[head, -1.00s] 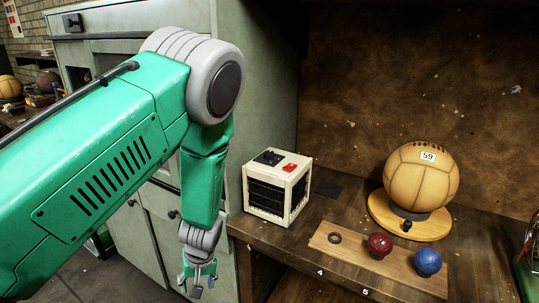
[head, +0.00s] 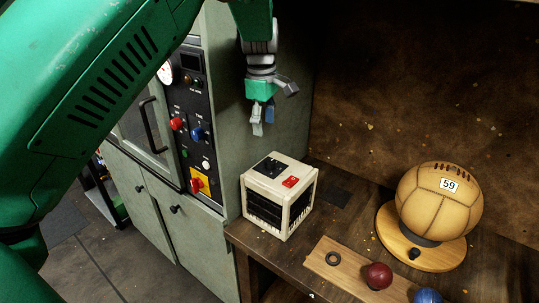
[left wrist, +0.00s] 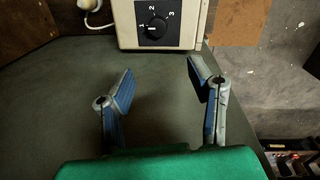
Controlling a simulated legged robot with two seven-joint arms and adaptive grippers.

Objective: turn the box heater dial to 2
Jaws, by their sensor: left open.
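The box heater (head: 290,210) is a cream box with dark grilles on its sides, standing on the wooden shelf. On its top are a black dial plate (head: 269,167) and a red switch (head: 290,182). In the left wrist view the heater (left wrist: 125,28) is at the top edge, with its black dial (left wrist: 157,22) marked 1, 2 and 3. The dial's pale mark seems to point toward 1. My left gripper (head: 263,118) hangs above the heater, fingers down, empty and clear of it. Its open fingers (left wrist: 162,78) show in the wrist view. My right gripper is out of view.
A tan leather ball (head: 425,215) marked 59 sits on a round wooden stand at the right. A wooden strip (head: 325,268) holds a ring, a red ball and a blue ball. A grey-green cabinet with a control panel (head: 190,125) stands to the left.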

